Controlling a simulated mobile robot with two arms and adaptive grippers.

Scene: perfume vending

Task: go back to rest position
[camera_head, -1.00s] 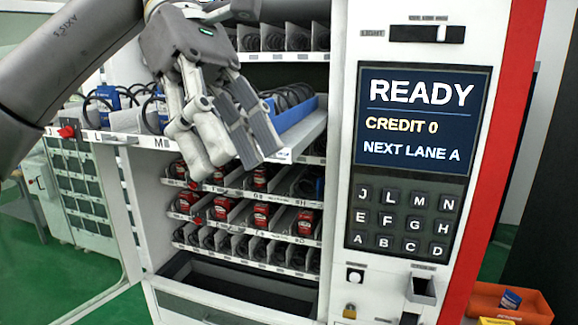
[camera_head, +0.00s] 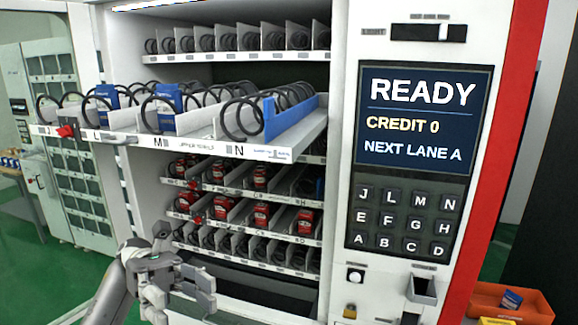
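My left gripper (camera_head: 182,297) is low in the head view, in front of the vending machine's lower front. Its fingers are apart and nothing shows between them. It is clear of the pulled-out shelf tray (camera_head: 200,150), which juts from the machine above it. The tray carries black spiral coils and blue boxes (camera_head: 162,112). My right gripper is not in view.
The machine's screen (camera_head: 416,120) reads READY, CREDIT 0, NEXT LANE A, above a keypad (camera_head: 403,222). Lower shelves hold red boxes (camera_head: 261,215). An orange bin (camera_head: 510,302) stands at lower right. A grey-white cabinet (camera_head: 72,150) stands at left.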

